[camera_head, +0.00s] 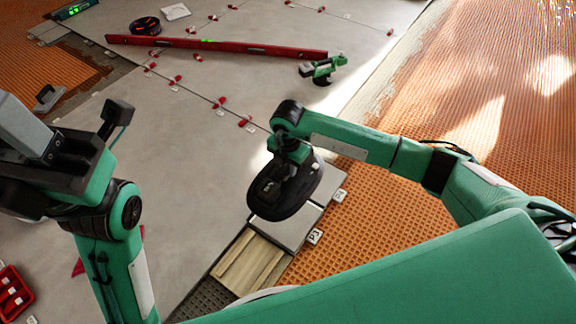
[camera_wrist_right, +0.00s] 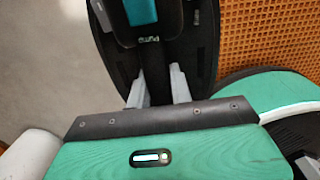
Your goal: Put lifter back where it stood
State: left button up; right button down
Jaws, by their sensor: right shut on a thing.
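The lifter is a black oval tool (camera_head: 283,190) with a padded rim and a dark grip on top. My right gripper (camera_head: 290,155) is shut on it. In the wrist view the lifter (camera_wrist_right: 205,55) shows its black body and a teal part, with the two pale fingers of my right gripper (camera_wrist_right: 158,92) at its grip. The lifter hangs over the edge of the grey tiles (camera_head: 293,228), and I cannot tell whether it touches them. My left gripper (camera_head: 112,122) is at the left, away from the lifter, and its jaw opening is unclear.
A green tool (camera_head: 322,68) stands on the large grey tiles near a long red level (camera_head: 215,44). Red clips line the joints. Orange ribbed matting (camera_head: 480,100) covers the right. A red box (camera_head: 13,295) sits lower left.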

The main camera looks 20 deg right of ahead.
jog(key=shift+r+p, duration=1.1)
jog(key=shift+r, duration=0.45)
